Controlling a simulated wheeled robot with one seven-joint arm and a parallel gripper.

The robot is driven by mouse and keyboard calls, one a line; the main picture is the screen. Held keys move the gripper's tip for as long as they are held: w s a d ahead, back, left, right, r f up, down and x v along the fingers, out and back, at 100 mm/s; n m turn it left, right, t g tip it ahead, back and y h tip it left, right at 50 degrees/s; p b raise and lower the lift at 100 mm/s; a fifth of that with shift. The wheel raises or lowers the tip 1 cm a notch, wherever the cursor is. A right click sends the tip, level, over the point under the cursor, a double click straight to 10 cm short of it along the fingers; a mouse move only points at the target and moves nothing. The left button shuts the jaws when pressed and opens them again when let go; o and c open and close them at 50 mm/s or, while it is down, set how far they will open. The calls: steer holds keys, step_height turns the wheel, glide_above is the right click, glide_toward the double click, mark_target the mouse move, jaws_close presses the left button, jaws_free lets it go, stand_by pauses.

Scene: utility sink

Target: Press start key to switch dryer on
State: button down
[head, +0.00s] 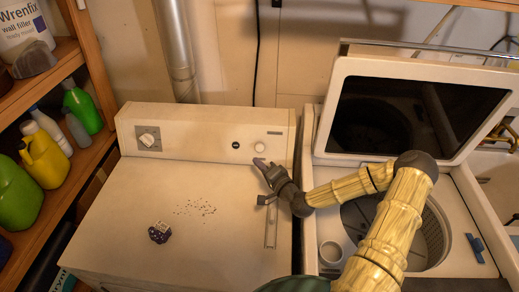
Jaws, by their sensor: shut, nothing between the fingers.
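The dryer (110,220) is the white machine on the left, with an upright control panel (190,134) along its back. The panel carries a large square-backed dial (147,140), a small dark round button (235,145) and a pale round button (259,148) near its right end. I cannot read which one is marked start. My gripper (259,162) is shut and empty. Its tips are just below the pale button in the head view, close to the panel's face. I cannot tell whether they touch it. The gripper hides part of the panel's lower right edge.
Shelves (97,60) with several bottles stand at left.

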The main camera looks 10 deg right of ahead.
mark_target(260, 148)
steer(key=shift+w+d+f+b, duration=0.4)
steer(key=shift+w+f+b, duration=0.25)
steer(key=shift+w, duration=0.65)
steer(key=shift+w+d+f+b, duration=0.45)
steer(key=shift+w+b, duration=0.45)
steer(key=shift+w, duration=0.45)
steer(key=shift+w+d+f+b, duration=0.45)
steer(key=shift+w+b, duration=0.3)
steer(key=shift+w, duration=0.55)
steer(key=shift+f, duration=0.15)
steer(key=shift+w+b, duration=0.15)
steer(key=shift+b, duration=0.2)
steer(key=shift+w+f, duration=0.1)
steer(key=shift+w, duration=0.1)
